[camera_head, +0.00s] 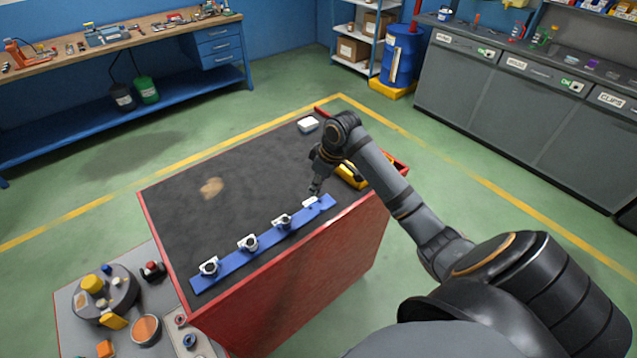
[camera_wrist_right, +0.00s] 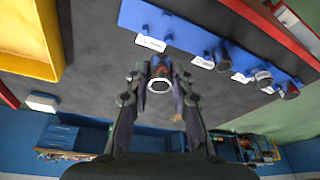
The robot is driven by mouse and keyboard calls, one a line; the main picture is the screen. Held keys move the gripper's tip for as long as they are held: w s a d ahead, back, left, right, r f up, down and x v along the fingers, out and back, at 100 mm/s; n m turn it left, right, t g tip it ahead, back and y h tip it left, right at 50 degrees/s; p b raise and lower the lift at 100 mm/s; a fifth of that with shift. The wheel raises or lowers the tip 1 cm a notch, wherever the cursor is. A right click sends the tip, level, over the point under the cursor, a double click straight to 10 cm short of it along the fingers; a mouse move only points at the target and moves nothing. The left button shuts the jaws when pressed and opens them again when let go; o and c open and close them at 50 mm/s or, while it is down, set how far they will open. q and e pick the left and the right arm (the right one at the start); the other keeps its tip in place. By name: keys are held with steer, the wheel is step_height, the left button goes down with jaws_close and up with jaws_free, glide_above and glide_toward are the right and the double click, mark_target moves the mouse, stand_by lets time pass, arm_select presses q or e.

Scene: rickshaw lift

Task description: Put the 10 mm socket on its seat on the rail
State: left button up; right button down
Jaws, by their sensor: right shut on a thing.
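The blue rail (camera_head: 262,243) lies along the near edge of the red cart's dark top. Three sockets (camera_head: 209,266) stand on it, and a white label (camera_head: 310,203) marks the place near its right end, where no socket shows. My right gripper (camera_head: 316,190) is just beside that end. In the wrist view the right gripper (camera_wrist_right: 160,80) is shut on the 10 mm socket (camera_wrist_right: 160,85), whose round open end faces the camera. The rail (camera_wrist_right: 190,35) shows beyond it with pegs and white labels. The socket's size marking cannot be read. My left gripper is not in view.
A yellow tray (camera_head: 350,177) lies near the cart's right edge, close to my right arm. A small white box (camera_head: 307,124) stands at the far corner. A brown patch (camera_head: 212,187) lies on the mat; the rest of the cart top (camera_head: 235,165) is mostly clear.

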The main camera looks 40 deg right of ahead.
mark_target(319, 193)
step_height(319, 193, down, 4)
steer(key=b, duration=0.4)
steer(key=shift+r, duration=0.2)
steer(key=shift+f, duration=0.8)
steer(key=shift+r+p, duration=0.1)
steer(key=shift+p, duration=0.2)
steer(key=shift+p, duration=0.35)
steer(key=shift+p, duration=0.55)
